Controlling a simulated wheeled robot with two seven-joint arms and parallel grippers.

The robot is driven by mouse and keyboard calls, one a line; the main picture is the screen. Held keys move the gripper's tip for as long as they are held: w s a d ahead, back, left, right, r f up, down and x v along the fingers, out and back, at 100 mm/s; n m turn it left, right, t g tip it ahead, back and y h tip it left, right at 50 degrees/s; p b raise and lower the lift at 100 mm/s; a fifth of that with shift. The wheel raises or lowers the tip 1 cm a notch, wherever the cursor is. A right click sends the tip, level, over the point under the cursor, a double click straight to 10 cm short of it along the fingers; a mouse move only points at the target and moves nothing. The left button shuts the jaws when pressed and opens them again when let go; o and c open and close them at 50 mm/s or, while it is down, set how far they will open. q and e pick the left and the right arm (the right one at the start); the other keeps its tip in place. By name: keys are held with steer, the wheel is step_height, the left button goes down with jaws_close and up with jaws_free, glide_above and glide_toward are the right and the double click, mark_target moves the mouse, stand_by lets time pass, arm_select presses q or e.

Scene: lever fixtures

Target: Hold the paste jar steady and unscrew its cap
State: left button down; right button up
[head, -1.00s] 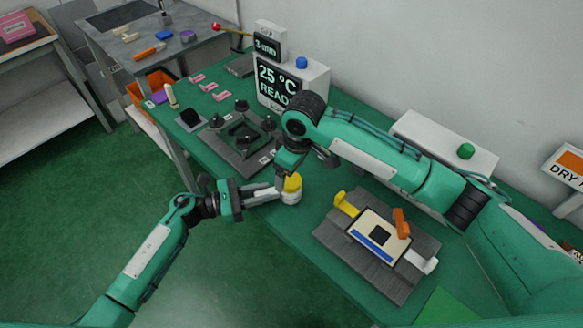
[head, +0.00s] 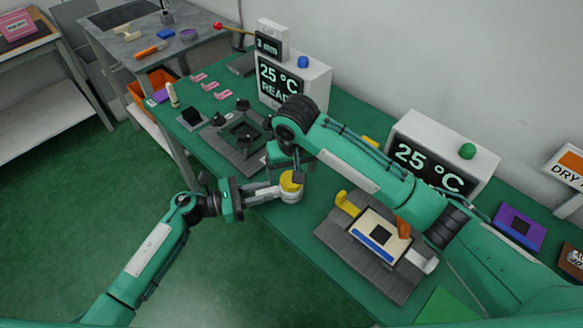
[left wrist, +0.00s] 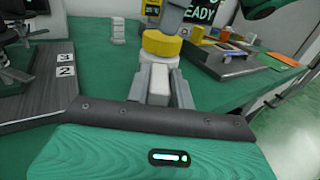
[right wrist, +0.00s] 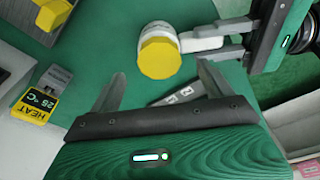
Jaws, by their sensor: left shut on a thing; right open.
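The paste jar (head: 290,198) is white with a yellow cap (head: 289,183), upright near the green bench's front edge. My left gripper (left wrist: 158,88) is shut on a pale block at the jar's side, between its fingers; it also shows in the head view (head: 265,192). The cap is on the jar in the left wrist view (left wrist: 162,45). My right gripper (right wrist: 160,82) is open and empty; in its view the cap (right wrist: 160,58) lies just beyond the fingertips, between their lines. In the head view a right finger partly covers the cap.
A grey fixture with a framed plate (head: 377,236), a yellow lever (head: 347,204) and an orange lever (head: 403,228) stands right of the jar. A dark fixture with black knobs (head: 240,132) is behind left. Two white display boxes (head: 318,82) (head: 470,165) line the wall.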

steer(key=shift+f, duration=0.1)
steer(key=shift+f, duration=1.4)
steer(key=c, duration=1.1)
steer(key=n, duration=0.6)
steer(key=shift+d+g+y, duration=0.1)
steer(key=shift+g+y, duration=0.2)
steer(key=shift+y, duration=0.1)
steer(key=shift+c, duration=0.2)
steer(key=shift+r, duration=0.2)
steer(key=shift+r, duration=0.75)
steer(key=shift+r, duration=0.15)
